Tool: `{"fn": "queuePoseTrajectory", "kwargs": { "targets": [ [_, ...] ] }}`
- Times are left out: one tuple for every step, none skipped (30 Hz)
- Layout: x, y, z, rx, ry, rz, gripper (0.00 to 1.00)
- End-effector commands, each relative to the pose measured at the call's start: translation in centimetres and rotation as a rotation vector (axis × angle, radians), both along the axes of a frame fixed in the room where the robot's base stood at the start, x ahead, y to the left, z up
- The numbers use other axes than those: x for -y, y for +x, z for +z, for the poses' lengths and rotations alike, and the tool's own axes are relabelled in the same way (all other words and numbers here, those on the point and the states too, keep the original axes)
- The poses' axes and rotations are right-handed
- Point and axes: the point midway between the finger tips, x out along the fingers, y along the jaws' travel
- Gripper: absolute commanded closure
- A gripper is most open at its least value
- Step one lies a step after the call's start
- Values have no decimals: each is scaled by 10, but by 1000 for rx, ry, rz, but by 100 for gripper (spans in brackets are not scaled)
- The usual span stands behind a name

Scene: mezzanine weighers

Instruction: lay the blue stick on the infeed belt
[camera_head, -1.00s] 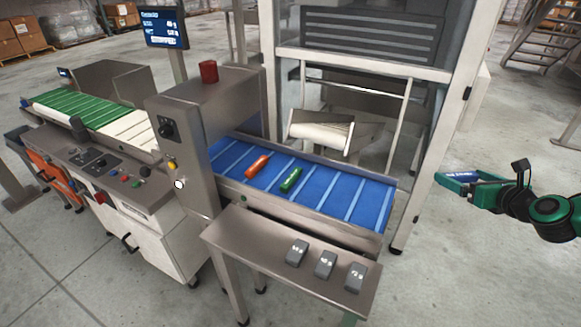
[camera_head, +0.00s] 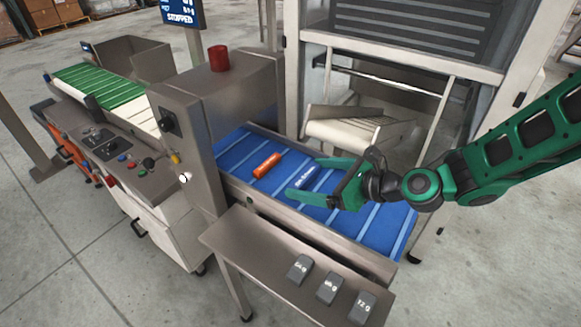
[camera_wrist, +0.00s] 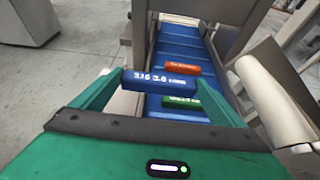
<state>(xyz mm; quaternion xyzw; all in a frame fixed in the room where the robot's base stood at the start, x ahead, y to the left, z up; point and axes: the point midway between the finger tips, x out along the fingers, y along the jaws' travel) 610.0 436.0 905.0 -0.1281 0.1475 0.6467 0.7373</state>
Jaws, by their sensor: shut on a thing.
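The blue stick (camera_wrist: 160,80) with white print is held crosswise between the fingertips in the wrist view. In the head view the blue stick (camera_head: 305,176) and my gripper (camera_head: 312,179) are over the infeed belt (camera_head: 377,222), blue with pale cross lines. I cannot tell whether the stick touches the belt. An orange stick (camera_head: 267,165) lies on the belt to the left of my gripper and farther along in the wrist view.
A steel housing (camera_head: 222,110) with a red lamp (camera_head: 218,58) stands at the belt's left end. A side shelf (camera_head: 265,245) with grey weights (camera_head: 328,288) runs along the front. A white chute (camera_head: 345,130) stands behind. Bare belt shows right of my gripper.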

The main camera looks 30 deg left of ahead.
Motion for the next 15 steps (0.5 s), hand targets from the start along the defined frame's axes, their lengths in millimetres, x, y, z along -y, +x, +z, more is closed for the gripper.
{"fn": "queuePoseTrajectory", "kwargs": {
  "targets": [
    [-1, -2, 0, 0, 0, 7, 30],
    [-1, -3, 0, 0, 0, 8, 30],
    [0, -2, 0, 0, 0, 7, 30],
    [1, -1, -1, 0, 0, 4, 30],
    [3, 1, -2, 1, -1, 3, 30],
    [7, 4, -4, 0, -2, -1, 30],
    [11, 7, -6, -1, -2, -5, 30],
    [15, 10, -9, -3, -2, -7, 30],
    [21, 14, -13, -3, -3, -9, 30],
    [27, 18, -16, -3, -2, -10, 30],
    [32, 21, -20, -4, -3, -11, 30],
    [39, 26, -25, -4, -2, -11, 30],
    [45, 30, -29, -4, -3, -13, 30],
    [51, 33, -32, -4, -1, -14, 30],
    [57, 37, -37, -4, -3, -12, 30]
  ]
}}
